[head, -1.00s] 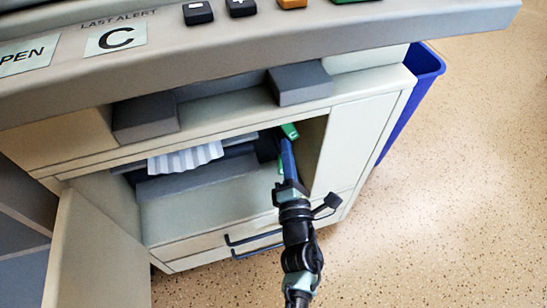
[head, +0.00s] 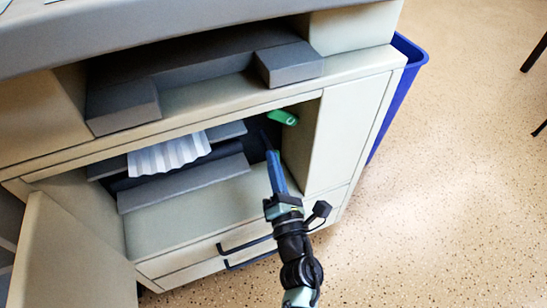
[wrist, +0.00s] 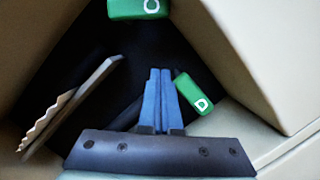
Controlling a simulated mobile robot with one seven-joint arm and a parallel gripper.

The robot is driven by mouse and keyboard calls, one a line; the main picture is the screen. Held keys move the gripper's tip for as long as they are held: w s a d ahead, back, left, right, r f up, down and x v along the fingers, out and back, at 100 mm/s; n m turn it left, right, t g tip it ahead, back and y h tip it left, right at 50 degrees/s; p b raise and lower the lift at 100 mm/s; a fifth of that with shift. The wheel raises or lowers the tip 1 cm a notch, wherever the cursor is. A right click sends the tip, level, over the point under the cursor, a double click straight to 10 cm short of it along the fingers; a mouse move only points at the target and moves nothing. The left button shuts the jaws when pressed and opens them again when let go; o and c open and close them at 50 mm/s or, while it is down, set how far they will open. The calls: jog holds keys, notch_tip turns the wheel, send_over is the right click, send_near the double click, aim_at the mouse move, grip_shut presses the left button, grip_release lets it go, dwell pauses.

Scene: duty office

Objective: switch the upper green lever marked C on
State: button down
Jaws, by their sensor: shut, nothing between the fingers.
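The upper green lever marked C (head: 283,117) sits high inside the open cabinet, near its right wall. In the wrist view it shows at the top edge, partly cut off (wrist: 138,9). A second green lever marked D (wrist: 194,93) is lower, just right of my fingers in the wrist view; I cannot make it out in the head view. My gripper (head: 271,156) has its blue fingers shut and empty, pointing into the cabinet below the C lever and apart from it. The fingers also show in the wrist view (wrist: 160,74).
The cabinet door (head: 75,250) stands open at the left. A white pleated piece (head: 168,154) and grey slabs (head: 185,182) are inside at the left. The right cabinet wall (wrist: 250,55) is close. A blue bin (head: 397,95) stands right of the cabinet; floor there is open.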

jog(key=p+v, duration=0.1)
jog(key=v, duration=0.7)
jog(key=shift+s+d+p, duration=0.25)
jog(key=shift+d+p, duration=0.05)
